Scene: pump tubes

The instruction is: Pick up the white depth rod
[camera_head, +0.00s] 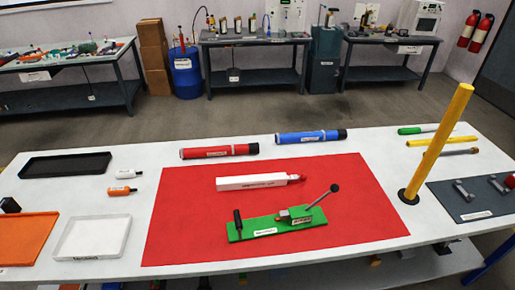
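A long white square-sided bar (252,183) with red lettering and a red tip at its right end lies on the red mat (190,225). At the back right of the table lies a thin rod (420,129) with a green left part and a pale right part. I cannot tell which of these two is the white depth rod. Neither of my grippers is in view.
A green lever fixture (275,225) is on the mat. Red (218,151) and blue (310,136) tubes lie behind it. A tall yellow post (437,145) stands at right. White (93,238), orange (28,238) and black (65,165) trays are at left.

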